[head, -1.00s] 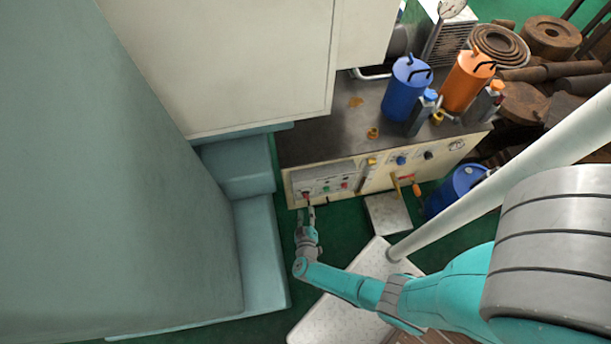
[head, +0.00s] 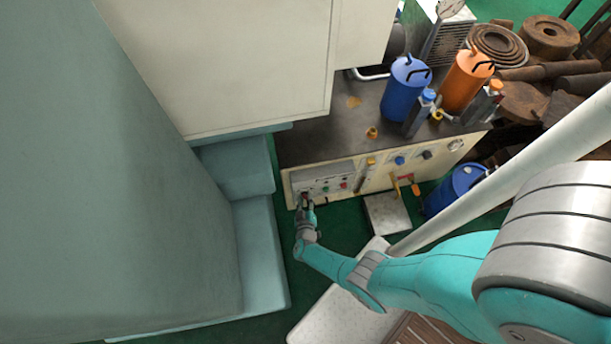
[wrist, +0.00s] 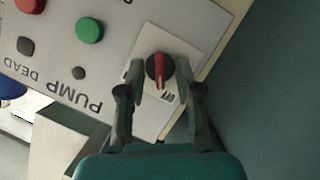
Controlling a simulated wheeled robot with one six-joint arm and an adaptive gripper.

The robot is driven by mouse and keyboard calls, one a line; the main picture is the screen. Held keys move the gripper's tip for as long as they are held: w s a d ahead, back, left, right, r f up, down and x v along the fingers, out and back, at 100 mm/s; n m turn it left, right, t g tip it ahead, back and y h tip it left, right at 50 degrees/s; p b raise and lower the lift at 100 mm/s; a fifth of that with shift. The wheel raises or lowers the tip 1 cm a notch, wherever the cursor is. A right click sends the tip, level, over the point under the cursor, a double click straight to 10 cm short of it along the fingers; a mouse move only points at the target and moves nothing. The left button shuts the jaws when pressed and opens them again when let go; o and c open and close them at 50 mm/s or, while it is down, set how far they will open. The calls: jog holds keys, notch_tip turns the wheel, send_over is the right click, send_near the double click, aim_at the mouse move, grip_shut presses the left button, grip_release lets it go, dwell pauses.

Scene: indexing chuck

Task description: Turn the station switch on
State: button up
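The station switch (wrist: 160,70) is a round dark knob with a red pointer on a white plate, on the cream panel. In the wrist view an upside-down "OFF" label sits just below it, near the pointer's lower end. My gripper (wrist: 160,92) is open, with one finger on each side of the knob and the tips close to it. I cannot tell whether they touch it. In the head view my gripper (head: 305,205) reaches the lower left of the panel (head: 325,183) and hides most of the switch.
A green button (wrist: 89,30) and a red button (wrist: 30,5) sit beside the switch, near the "PUMP" lettering. A blue can (head: 405,88) and an orange can (head: 466,82) stand on the bench top. A teal machine body (head: 240,165) stands close on the left.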

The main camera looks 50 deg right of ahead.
grip_shut()
jog(key=m+y, duration=0.1)
jog(key=m+t+y, duration=0.1)
jog(key=m, duration=0.2)
jog(key=shift+s+d+y, duration=0.15)
jog(key=shift+d+y, duration=0.1)
jog(key=shift+y, duration=0.15)
jog(key=shift+d+m+t+y, duration=0.1)
jog(key=shift+m+t+y, duration=0.4)
jog(key=shift+m, duration=0.5)
jog(key=shift+d+m+t+y, duration=0.1)
jog(key=shift+m+t+y, duration=0.4)
jog(key=shift+m, duration=0.5)
grip_release()
jog(key=shift+s+a, duration=0.1)
